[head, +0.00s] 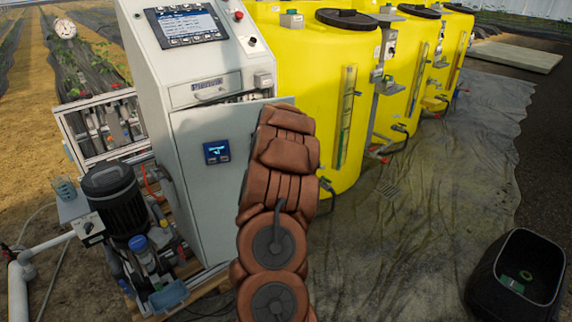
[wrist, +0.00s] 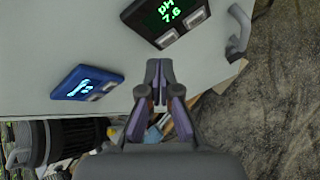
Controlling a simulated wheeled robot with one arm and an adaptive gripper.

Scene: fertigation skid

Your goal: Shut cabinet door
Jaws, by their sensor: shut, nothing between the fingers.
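The grey cabinet (head: 200,70) stands left of centre in the head view. Its door (head: 190,140) is a little ajar: a narrow dark gap shows along its top edge, and its upper right corner sticks out past the cabinet body. The door carries a small blue display (head: 216,152). In the wrist view the door face (wrist: 100,35) fills the upper left, with the blue display (wrist: 85,82), a black pH display (wrist: 168,18) and a grey handle (wrist: 238,32). My gripper (wrist: 160,72) is shut and empty in front of the door face; I cannot tell if it touches. My arm hides it in the head view.
A black motor pump (head: 112,195) and pipework stand left of the cabinet. Yellow tanks (head: 300,70) stand behind and to the right. A black bin (head: 515,275) is at the lower right. The sheeted floor (head: 420,220) between is clear.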

